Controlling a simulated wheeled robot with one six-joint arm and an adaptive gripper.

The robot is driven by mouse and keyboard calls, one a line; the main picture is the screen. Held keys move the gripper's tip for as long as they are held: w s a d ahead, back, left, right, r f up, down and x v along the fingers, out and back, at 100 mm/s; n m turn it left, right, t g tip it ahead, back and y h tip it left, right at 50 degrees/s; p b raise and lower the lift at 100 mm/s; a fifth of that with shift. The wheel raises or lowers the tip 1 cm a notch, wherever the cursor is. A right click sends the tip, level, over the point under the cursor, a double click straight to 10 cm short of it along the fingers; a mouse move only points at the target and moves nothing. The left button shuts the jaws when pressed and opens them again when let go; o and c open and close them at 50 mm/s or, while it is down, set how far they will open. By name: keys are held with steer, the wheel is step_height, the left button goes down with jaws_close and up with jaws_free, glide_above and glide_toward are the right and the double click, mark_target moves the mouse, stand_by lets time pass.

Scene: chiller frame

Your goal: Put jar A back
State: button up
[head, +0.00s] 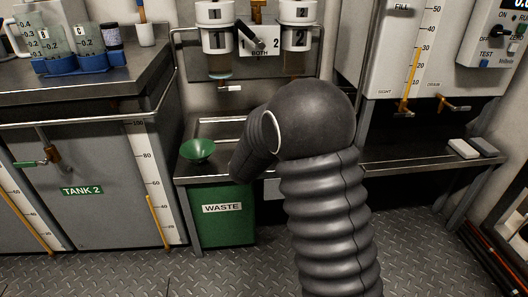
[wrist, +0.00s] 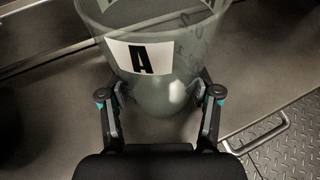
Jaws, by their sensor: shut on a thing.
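Jar A (wrist: 180,60) is a clear, greyish see-through jar with a white label and a black letter A. It fills the top middle of the wrist view. My gripper (wrist: 160,93) is shut on it, with one finger on each side of its lower part. The jar's rim is cut off by the top of the picture. In the head view my dark, ribbed arm stands in the middle and hides my gripper and jar A.
A green funnel (head: 198,150) sits on the bench above the green waste bin (head: 222,212). Two numbered dispensers, 1 (head: 215,40) and 2 (head: 299,38), hang at the back. A small white cup (head: 146,35) stands at the left counter's back. Light blocks (head: 464,149) lie on the right bench.

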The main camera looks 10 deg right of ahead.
steer(key=shift+f, duration=0.15)
steer(key=o, duration=1.4)
steer(key=shift+o, duration=0.2)
